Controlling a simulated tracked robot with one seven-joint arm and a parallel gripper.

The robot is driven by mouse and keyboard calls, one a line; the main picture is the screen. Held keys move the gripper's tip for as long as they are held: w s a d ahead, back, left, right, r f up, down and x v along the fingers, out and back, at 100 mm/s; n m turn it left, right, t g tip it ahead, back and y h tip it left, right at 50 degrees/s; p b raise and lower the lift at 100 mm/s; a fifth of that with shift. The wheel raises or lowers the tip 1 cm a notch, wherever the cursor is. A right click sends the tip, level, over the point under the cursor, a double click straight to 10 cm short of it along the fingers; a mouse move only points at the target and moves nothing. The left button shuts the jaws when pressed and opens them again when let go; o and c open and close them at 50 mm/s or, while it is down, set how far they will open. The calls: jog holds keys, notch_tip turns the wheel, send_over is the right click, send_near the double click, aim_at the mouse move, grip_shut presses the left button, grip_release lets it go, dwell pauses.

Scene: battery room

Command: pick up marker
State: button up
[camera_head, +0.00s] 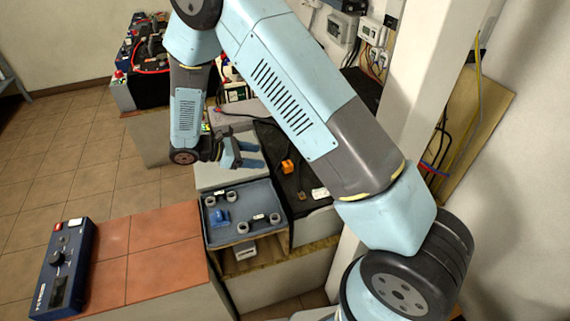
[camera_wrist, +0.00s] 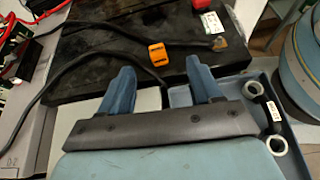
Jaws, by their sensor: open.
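My gripper (camera_head: 258,155) is open and empty; its two blue fingers also show in the wrist view (camera_wrist: 160,68). No pen-like marker can be made out for certain. A small orange block (camera_head: 287,167) lies on the black surface (camera_head: 290,195), just beyond my fingertips; in the wrist view the orange block (camera_wrist: 158,54) appears ahead, between the finger lines and apart from them. A small white piece (camera_head: 320,193) with dark print lies on the same surface, farther right; it also shows in the wrist view (camera_wrist: 212,22). I cannot tell which is the marker.
A blue-grey tray (camera_head: 236,237) with grey rings and a blue part stands nearer. Black cables (camera_wrist: 80,62) cross the black surface at left. A blue control box (camera_head: 62,268) stands at lower left. A white pillar (camera_head: 415,90) rises at right.

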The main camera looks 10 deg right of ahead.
aim_at(283, 165)
jog(key=f, duration=0.1)
jog(key=a+f+n, duration=0.1)
jog(key=f, duration=0.1)
jog(key=shift+w+a+f+t, duration=0.25)
jog(key=shift+a+t, duration=0.05)
jog(key=shift+t, duration=0.1)
jog(key=shift+n, duration=0.3)
jog(key=x, duration=1.3)
jog(key=shift+s+d, duration=0.1)
jog(key=shift+d, duration=0.25)
jog(key=shift+c, duration=0.3)
jog(key=c, duration=1)
jog(key=shift+r, duration=0.1)
